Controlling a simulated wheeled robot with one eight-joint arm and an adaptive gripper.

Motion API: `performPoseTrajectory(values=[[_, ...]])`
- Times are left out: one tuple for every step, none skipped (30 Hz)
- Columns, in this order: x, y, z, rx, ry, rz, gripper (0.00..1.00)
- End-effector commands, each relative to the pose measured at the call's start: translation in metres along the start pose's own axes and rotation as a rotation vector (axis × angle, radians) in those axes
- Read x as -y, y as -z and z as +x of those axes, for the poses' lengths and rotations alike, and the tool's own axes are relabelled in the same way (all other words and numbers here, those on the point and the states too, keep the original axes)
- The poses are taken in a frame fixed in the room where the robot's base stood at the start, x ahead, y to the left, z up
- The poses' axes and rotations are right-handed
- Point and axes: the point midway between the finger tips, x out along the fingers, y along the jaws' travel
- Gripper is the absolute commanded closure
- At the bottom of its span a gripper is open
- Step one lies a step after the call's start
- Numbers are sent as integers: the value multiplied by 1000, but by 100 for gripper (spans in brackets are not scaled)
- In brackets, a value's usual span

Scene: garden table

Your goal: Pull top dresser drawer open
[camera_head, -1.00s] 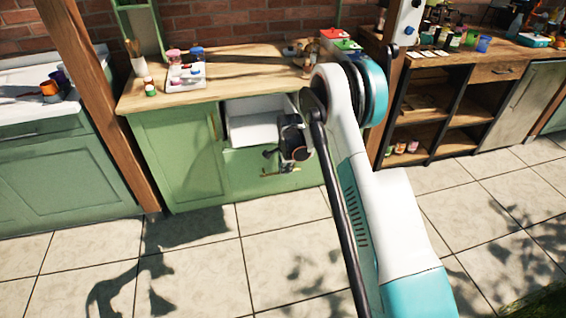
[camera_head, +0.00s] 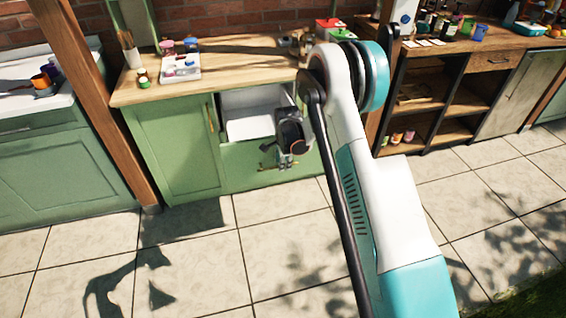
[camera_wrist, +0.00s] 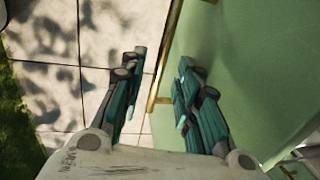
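The green dresser (camera_head: 175,150) has a wooden top. Its top drawer (camera_head: 250,118) stands open, its white inside showing. My gripper (camera_head: 270,160) is at the drawer's green front, low on its right part; the arm hides the dresser's right side. In the wrist view, my gripper's (camera_wrist: 160,85) two teal fingers are apart. The brass handle (camera_wrist: 168,50) on the green front (camera_wrist: 245,60) runs through the gap between them, seen just beyond the fingertips. I cannot tell whether a finger touches it.
A tray of jars (camera_head: 180,66) and a pot of brushes (camera_head: 130,50) stand on the dresser top. A wooden post (camera_head: 95,100) rises left of the dresser. Open shelves (camera_head: 425,100) stand to the right. The tiled floor (camera_head: 200,260) in front is clear.

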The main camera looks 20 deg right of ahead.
Motion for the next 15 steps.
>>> performPoseTrajectory(values=[[0, 0, -5, 0, 0, 0, 70], [0, 0, -9, 0, 0, 0, 70], [0, 0, -15, 0, 0, 0, 70], [0, 0, -20, 0, 0, 0, 70], [0, 0, -25, 0, 0, 0, 70], [0, 0, -33, 0, 0, 0, 70], [0, 0, -39, 0, 0, 0, 70], [0, 0, -45, 0, 0, 0, 70], [0, 0, -53, 0, 0, 0, 70], [-1, 0, -59, 0, 0, 0, 70], [0, 0, -65, 0, 0, 0, 70], [0, 0, -72, 0, 0, 0, 70], [0, 0, -77, 0, 0, 0, 70], [0, 0, -82, 0, 0, 0, 70], [-1, 0, -89, 0, 0, 0, 70]])
